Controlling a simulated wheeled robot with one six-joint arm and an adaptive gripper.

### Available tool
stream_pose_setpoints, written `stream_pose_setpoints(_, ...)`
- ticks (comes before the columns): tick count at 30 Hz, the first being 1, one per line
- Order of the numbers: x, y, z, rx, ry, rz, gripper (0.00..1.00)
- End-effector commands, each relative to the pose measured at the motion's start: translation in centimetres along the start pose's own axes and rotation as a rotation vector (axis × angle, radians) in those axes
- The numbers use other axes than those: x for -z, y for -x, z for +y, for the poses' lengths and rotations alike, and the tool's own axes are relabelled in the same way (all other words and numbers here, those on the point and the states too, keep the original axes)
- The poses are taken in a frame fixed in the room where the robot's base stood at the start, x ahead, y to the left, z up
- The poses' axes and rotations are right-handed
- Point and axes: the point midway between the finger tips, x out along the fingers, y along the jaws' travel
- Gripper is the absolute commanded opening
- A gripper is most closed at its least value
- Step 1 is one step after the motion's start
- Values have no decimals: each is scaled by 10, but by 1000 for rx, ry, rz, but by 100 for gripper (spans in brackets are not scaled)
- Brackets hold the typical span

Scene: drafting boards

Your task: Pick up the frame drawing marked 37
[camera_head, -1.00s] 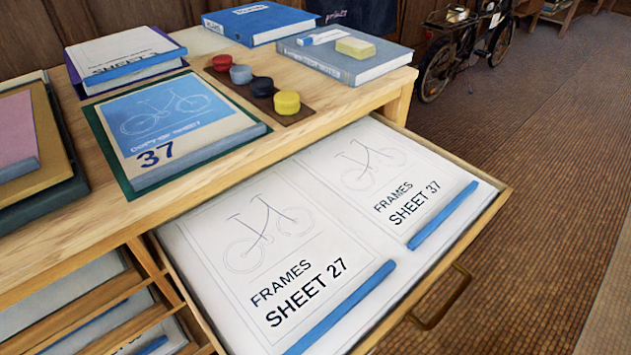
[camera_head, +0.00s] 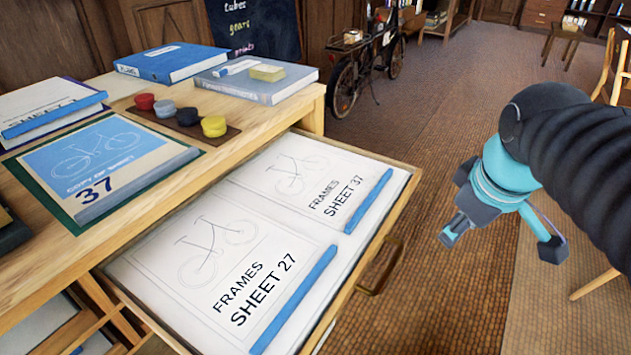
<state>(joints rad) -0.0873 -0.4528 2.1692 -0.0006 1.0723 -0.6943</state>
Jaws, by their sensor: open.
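The drawing marked FRAMES SHEET 37 (camera_head: 293,190) lies flat in the far part of the open drawer, with a bicycle frame sketch and a blue strip (camera_head: 368,201) along its right edge. The drawing marked FRAMES SHEET 27 (camera_head: 195,268) lies nearer in the same drawer, with its own blue strip (camera_head: 293,300). A blue-covered copy marked 37 (camera_head: 98,163) lies on the cabinet top. My gripper (camera_head: 500,238) is open and empty, in the air to the right of the drawer and apart from it.
The drawer's front has a handle (camera_head: 381,266). A bicycle (camera_head: 366,62) stands behind.

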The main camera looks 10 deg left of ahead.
Motion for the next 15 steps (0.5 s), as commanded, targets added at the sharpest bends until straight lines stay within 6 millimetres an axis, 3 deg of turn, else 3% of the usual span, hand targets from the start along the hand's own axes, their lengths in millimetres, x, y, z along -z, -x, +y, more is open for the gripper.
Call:
stream_pose_setpoints(1, 18, -1, 7, 21, 122, -14, 45)
stream_pose_setpoints(8, 92, -7, 30, 130, 732, -50, 45)
stream_pose_setpoints(15, 168, -31, 41, 266, 1357, -33, 45)
